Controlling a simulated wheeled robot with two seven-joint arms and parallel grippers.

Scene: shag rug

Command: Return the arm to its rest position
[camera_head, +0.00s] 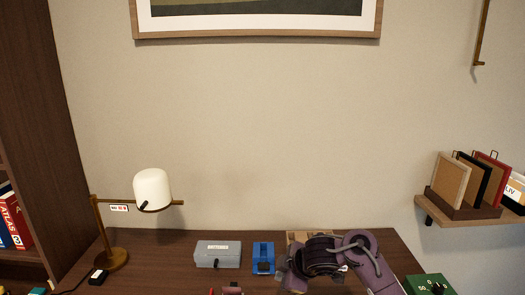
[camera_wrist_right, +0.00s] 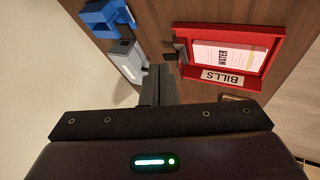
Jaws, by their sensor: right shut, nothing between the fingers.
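My right arm (camera_head: 365,262), purple with dark joints, reaches over the right part of the desk in the head view. In the wrist view my right gripper (camera_wrist_right: 158,76) is shut and empty, its dark fingers together above the desk. A red tray (camera_wrist_right: 262,88) with a BILLS label and a paper reading WATER lies to the right of the fingertips there. A grey box (camera_wrist_right: 128,62) is to their left. My left gripper does not show.
On the desk (camera_head: 170,262) stand a lamp (camera_head: 152,190), a grey box (camera_head: 217,254) and a blue holder (camera_head: 263,258). A green box (camera_head: 428,284) is right of my arm. A wall shelf (camera_head: 465,224) holds upright frames. The space above the desk's middle is clear.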

